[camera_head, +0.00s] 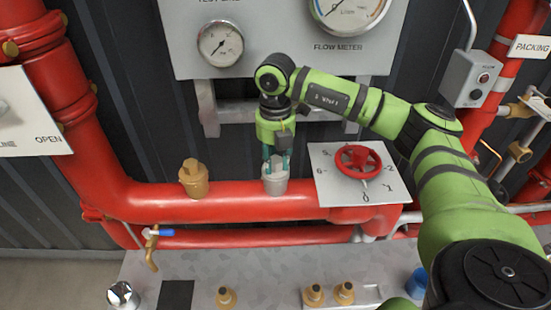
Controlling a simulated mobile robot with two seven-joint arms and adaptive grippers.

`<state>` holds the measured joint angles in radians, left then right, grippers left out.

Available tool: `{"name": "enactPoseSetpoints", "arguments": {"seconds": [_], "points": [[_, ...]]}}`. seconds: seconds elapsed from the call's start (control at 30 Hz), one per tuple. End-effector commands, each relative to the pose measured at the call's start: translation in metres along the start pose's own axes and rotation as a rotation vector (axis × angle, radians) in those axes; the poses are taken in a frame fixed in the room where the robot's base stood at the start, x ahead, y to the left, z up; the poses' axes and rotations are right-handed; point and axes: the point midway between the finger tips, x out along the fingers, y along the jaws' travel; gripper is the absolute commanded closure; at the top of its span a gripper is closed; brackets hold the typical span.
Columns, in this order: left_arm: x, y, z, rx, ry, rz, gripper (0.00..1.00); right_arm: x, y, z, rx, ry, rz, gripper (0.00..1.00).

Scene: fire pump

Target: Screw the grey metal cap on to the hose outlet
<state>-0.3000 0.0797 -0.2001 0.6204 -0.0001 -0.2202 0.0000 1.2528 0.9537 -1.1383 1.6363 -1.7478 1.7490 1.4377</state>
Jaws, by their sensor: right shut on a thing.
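The grey metal cap (275,182) is at the top of the thick red pipe, right of a brass fitting. My right gripper (277,160) points down from above, its teal fingers shut on the upper part of the cap. The cap looks roughly upright. The hose outlet under it is hidden, so I cannot tell how far the cap sits on it. My left gripper is not in view.
A brass fitting (194,178) stands on the pipe at left. A red handwheel (358,161) on a white numbered plate is close to the right. Gauges (221,43) are above. Several brass fittings and a chrome part (122,295) are on the grey surface below.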

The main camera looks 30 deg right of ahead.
Motion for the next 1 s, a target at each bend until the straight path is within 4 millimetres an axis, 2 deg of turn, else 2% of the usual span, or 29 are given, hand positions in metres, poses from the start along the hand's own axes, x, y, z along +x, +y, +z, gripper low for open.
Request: {"name": "enactPoseSetpoints", "arguments": {"seconds": [0.17, 0.4, 0.5, 0.87, 1.0], "points": [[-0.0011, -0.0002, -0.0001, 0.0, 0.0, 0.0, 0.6, -0.0008, 0.0002, 0.0002, 0.084, -0.001, 0.001, 1.0], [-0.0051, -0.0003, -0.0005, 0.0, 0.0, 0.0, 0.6, -0.0013, -0.0001, 0.0002, 0.435, 0.0, -0.002, 1.0], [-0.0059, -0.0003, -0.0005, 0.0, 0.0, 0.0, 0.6, -0.0017, 0.0001, 0.0005, 0.523, -0.002, -0.001, 1.0], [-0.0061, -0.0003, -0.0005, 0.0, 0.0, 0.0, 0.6, -0.0017, 0.0003, 0.0009, 0.565, -0.003, 0.001, 1.0], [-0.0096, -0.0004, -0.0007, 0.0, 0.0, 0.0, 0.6, -0.0022, 0.0003, 0.0005, 0.708, -0.001, -0.001, 1.0]]}}
